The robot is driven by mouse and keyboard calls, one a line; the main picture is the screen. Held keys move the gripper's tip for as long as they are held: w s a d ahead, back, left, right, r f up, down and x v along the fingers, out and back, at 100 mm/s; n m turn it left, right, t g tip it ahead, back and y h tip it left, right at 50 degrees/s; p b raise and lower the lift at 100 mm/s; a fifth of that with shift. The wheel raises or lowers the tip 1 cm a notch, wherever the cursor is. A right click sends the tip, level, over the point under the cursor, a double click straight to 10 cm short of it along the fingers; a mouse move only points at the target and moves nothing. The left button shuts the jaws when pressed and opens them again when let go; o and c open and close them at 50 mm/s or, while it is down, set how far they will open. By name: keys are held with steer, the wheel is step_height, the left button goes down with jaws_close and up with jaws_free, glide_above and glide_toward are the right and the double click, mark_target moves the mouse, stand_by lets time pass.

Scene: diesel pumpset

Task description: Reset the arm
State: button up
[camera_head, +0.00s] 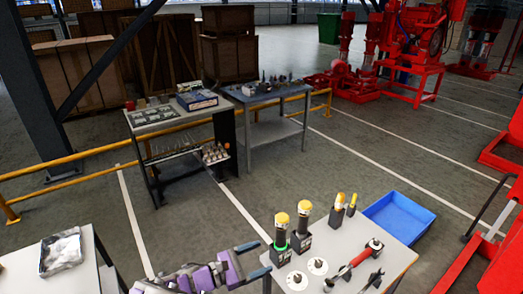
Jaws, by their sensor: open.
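My gripper (254,259) shows at the bottom centre, at the end of my purple and grey arm. Its two dark bluish fingers point right and stand apart, with nothing visible between them. The fingers appear just left of the near edge of a light-topped table (330,243). I cannot tell whether they are above the table's level. The lower part of the arm is cut off by the bottom edge of the picture.
Yellow-topped tools (282,232), white discs and a red-and-grey tool (356,259) are on the near table. A blue bin (402,217) is beside them. A tray table (80,275) stands lower left. Workbenches (262,93), yellow rails, crates and red machines stand beyond.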

steer(key=s+d+r+m+g+y, duration=0.2)
steer(key=s+d+r+m+g, duration=0.4)
steer(key=d, duration=0.4)
steer(key=s+d+r+m+g+y, duration=0.1)
steer(key=s+d+r+m+g, duration=0.3)
steer(key=d+r+m, duration=0.5)
steer(key=s+d+f+m+g+y, duration=0.1)
steer(key=s+d+m+g+y, duration=0.15)
steer(key=s+y, duration=0.8)
steer(key=s+a+m+t+y, duration=0.1)
steer(key=s+a, duration=0.2)
steer(key=s, duration=0.3)
steer(key=s+a+f+m+t+y, duration=0.1)
steer(key=s+a+m+t, duration=0.1)
steer(key=s, duration=0.4)
steer(key=shift+s+a+f, duration=0.15)
steer(key=shift+a, duration=0.75)
